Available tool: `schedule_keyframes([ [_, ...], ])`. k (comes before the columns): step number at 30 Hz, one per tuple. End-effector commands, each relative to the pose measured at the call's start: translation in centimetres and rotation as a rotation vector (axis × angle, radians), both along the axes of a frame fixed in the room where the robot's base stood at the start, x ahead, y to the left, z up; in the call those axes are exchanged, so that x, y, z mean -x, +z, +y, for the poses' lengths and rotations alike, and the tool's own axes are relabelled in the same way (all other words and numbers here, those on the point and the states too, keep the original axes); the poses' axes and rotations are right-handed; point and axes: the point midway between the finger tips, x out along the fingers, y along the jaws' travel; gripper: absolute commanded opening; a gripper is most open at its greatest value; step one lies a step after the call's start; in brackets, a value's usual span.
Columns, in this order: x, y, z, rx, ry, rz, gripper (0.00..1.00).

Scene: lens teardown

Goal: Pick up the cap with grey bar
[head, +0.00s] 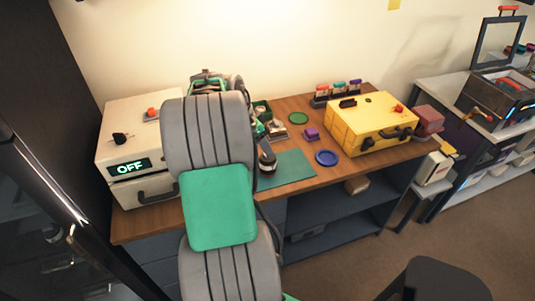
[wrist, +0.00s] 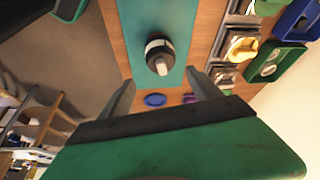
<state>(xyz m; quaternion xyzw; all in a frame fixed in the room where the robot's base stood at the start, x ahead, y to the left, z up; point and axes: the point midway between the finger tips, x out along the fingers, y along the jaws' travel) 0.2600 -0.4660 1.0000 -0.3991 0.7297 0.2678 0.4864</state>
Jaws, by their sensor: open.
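A dark round piece with a pale ring and a light grey bar on its end, seemingly the cap with grey bar (wrist: 160,57), is on the teal mat (wrist: 158,18) in the wrist view. In the head view a dark, pale-banded cylinder (head: 267,160) stands on the same mat (head: 290,168), partly behind my arm. My gripper (wrist: 163,88) is open and empty, its two fingers spread apart. In the wrist view the cap lies beyond the fingertips, roughly centred between them, with no contact visible. My arm mostly hides the gripper in the head view.
Small trays (wrist: 268,65) line one side of the mat. A yellow case (head: 370,125) and a white machine reading OFF (head: 128,147) stand on the wooden bench.

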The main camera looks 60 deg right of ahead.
Motion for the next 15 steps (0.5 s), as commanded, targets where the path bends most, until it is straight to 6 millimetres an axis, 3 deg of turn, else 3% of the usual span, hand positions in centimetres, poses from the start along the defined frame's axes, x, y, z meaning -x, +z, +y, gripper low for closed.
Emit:
schedule_keyframes([
  [9,0.9,-4.6,-1.8,-0.004,0.004,0.001,0.73],
  [15,0.9,-5.5,-2.0,0.000,0.007,-0.003,0.73],
])
